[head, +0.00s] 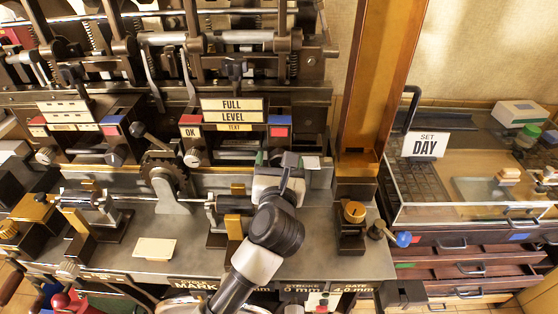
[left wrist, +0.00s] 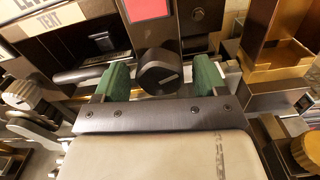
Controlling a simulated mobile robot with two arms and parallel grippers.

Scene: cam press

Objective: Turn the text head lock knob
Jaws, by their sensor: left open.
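The text head (head: 278,132) has red and blue labels and stands beside the "TEXT" plate (head: 234,128). Its lock knob (left wrist: 160,72) is round and dark with a pale line on its face, in the upper middle of the left wrist view. My left gripper (head: 282,160) is open in front of the text head. In the left wrist view its green fingers (left wrist: 161,80) are on either side of the knob, with a gap on each side; I cannot tell how deep they reach. My right gripper is not in view.
A brass-coloured column (head: 372,85) rises right of the gripper. A white knob (head: 193,157) sits on the head to the left. A horizontal shaft with a gear (head: 165,172) runs below.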

